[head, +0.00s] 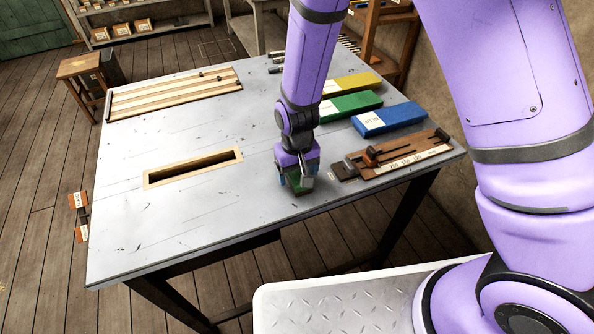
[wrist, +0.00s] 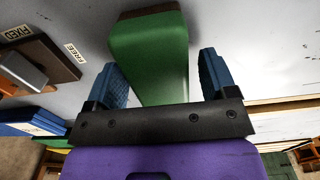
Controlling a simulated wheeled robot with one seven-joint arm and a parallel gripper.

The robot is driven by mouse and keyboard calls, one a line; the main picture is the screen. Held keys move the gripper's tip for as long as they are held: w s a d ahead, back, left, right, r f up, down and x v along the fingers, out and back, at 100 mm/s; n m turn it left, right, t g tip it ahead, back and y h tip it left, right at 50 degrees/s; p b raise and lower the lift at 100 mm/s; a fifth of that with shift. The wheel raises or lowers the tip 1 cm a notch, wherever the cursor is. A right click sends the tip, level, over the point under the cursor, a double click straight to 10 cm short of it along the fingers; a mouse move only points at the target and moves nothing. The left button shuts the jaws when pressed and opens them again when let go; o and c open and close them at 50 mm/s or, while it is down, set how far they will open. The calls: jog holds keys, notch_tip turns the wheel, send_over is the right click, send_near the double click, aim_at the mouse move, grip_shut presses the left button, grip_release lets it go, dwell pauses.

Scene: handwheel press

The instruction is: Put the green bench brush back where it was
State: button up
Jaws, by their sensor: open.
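The green bench brush (wrist: 150,55) fills the space between my gripper's two blue fingers in the wrist view, with a brown strip along its far edge. In the head view a little of its green (head: 296,187) shows under my gripper (head: 299,180), near the front right of the grey table. My gripper is open, with one finger on each side of the brush. The wrist view shows a gap at the right finger; contact at the left finger is unclear. Most of the brush is hidden by my gripper in the head view.
A brown fixture with a pale label strip (head: 402,163) lies just right of my gripper. Blue (head: 388,120), green (head: 348,106) and yellow (head: 350,84) boxes lie behind it. A wood-framed slot (head: 194,167) is left of centre, and a slatted board (head: 173,92) lies at the back left.

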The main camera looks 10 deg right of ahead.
notch_tip(320, 180, up, 12)
jog(key=shift+r, duration=0.15)
dwell(0.4)
jog(key=s+d+r+m+t, duration=0.1)
jog(key=s+d+r, duration=0.2)
jog(key=d+r, duration=0.35)
jog(key=s+d+r+t+y, duration=0.1)
jog(key=s+d+r, duration=0.2)
jog(key=d+r, duration=0.4)
jog(key=s+d+r+m+t, duration=0.1)
jog(key=s+d+r, duration=0.2)
jog(key=d+r, duration=0.45)
jog(key=s+d+r+t, duration=0.1)
jog(key=s+r, duration=0.1)
jog(key=s, duration=0.2)
jog(key=s+d+r+m+t+h, duration=0.1)
jog(key=s+d+r, duration=0.1)
jog(key=s, duration=0.3)
jog(key=shift+s+d+r, duration=0.3)
jog(key=shift+r, duration=0.1)
